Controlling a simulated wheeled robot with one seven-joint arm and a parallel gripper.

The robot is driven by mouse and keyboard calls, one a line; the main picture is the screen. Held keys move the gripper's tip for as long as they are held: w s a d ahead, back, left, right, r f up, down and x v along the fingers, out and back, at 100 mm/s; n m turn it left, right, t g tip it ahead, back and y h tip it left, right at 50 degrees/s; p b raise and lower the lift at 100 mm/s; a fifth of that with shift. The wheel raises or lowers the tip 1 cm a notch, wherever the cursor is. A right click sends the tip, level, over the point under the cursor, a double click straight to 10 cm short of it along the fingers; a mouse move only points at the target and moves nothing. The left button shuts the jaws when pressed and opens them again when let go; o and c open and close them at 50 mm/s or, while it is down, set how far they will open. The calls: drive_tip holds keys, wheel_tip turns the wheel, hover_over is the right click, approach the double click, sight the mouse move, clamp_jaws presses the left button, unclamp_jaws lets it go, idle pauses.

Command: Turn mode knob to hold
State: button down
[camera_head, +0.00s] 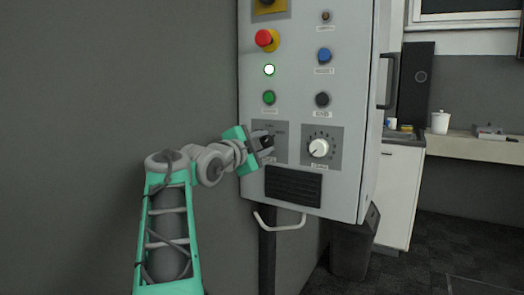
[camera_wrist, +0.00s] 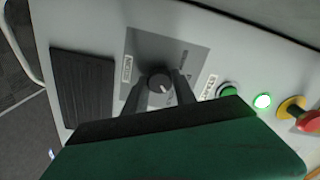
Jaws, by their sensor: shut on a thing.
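The mode knob (camera_wrist: 159,82) is a dark round knob with a light pointer mark, on a grey plate (camera_wrist: 185,50) of the control panel. In the wrist view it sits between the two fingers of my gripper (camera_wrist: 158,88), which is shut on it. The pointer mark shows near the knob's lower right edge; the lettering around it is too small to read. In the head view my gripper (camera_head: 266,142) reaches the panel from the left and covers most of the knob and part of its plate.
The panel (camera_head: 345,75) also carries a white dial (camera_head: 319,148) right of my gripper, a green button (camera_head: 269,97), a lit white lamp (camera_head: 269,70), a red emergency button (camera_head: 266,39) and a blue button (camera_head: 324,55). A black vent (camera_head: 293,186) and a handle (camera_head: 280,225) are below.

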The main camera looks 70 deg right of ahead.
drive_tip(key=shift+w+r, duration=0.2)
drive_tip(key=shift+r, duration=0.05)
drive_tip(key=c, duration=1.4)
unclamp_jaws()
drive_tip(key=shift+o, duration=1.9)
drive_tip(key=shift+f, duration=0.15)
drive_tip(key=shift+a, duration=0.15)
drive_tip(key=w+a, duration=0.1)
drive_tip(key=a, duration=0.6)
drive_tip(key=shift+w+a, duration=0.15)
drive_tip(key=shift+a, duration=0.05)
